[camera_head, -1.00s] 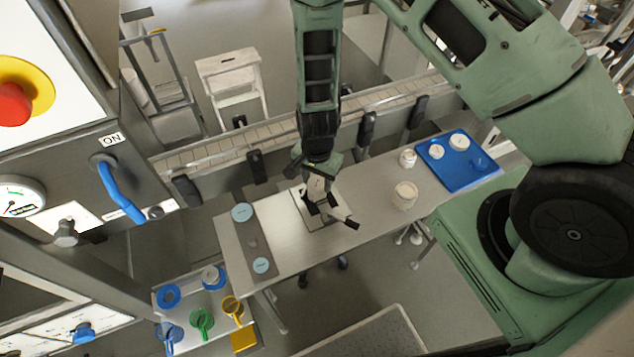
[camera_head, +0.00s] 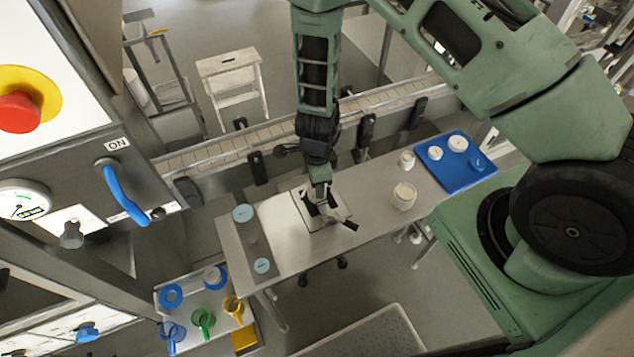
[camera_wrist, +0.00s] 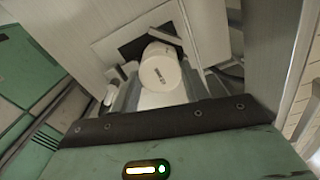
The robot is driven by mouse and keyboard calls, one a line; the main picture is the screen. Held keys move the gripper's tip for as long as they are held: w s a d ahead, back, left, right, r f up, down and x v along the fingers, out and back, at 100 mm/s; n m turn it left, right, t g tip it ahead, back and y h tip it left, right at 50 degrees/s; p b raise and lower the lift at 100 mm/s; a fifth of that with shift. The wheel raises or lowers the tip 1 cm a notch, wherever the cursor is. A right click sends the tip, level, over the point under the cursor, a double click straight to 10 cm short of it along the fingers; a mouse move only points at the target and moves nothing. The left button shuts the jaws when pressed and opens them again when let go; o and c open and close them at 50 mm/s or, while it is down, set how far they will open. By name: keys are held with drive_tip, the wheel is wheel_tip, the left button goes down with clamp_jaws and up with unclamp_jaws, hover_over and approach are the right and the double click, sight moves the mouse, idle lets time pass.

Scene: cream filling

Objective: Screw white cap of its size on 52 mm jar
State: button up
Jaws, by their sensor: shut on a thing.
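My gripper (camera_head: 320,188) is low over the fixture (camera_head: 341,222) on the table and is shut on a white cap. In the wrist view the white cap (camera_wrist: 160,73) shows its round top with small dark print, too small to read, between the fingers. A pale body shows beneath it, but the fingers hide where they meet, so I cannot tell how the cap is seated. In the head view the gripper mostly hides the cap and whatever stands in the fixture.
Two white jars, a larger (camera_head: 403,197) and a smaller (camera_head: 406,159), stand right of the fixture. A blue tray (camera_head: 458,176) holds white lids and a blue item. A grey strip with pale blue discs (camera_head: 243,213) lies left. Coloured jugs (camera_head: 203,318) stand on a lower cart.

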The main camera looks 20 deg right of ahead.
drive_tip(key=shift+m, duration=0.8)
drive_tip(key=m, duration=0.3)
drive_tip(key=shift+p, duration=0.35)
drive_tip(key=m, duration=0.2)
drive_tip(key=shift+m, duration=0.4)
drive_tip(key=o, duration=0.8)
drive_tip(key=n, duration=0.3)
drive_tip(key=shift+p, duration=0.35)
drive_tip(key=n, duration=0.2)
drive_tip(key=shift+n, duration=0.4)
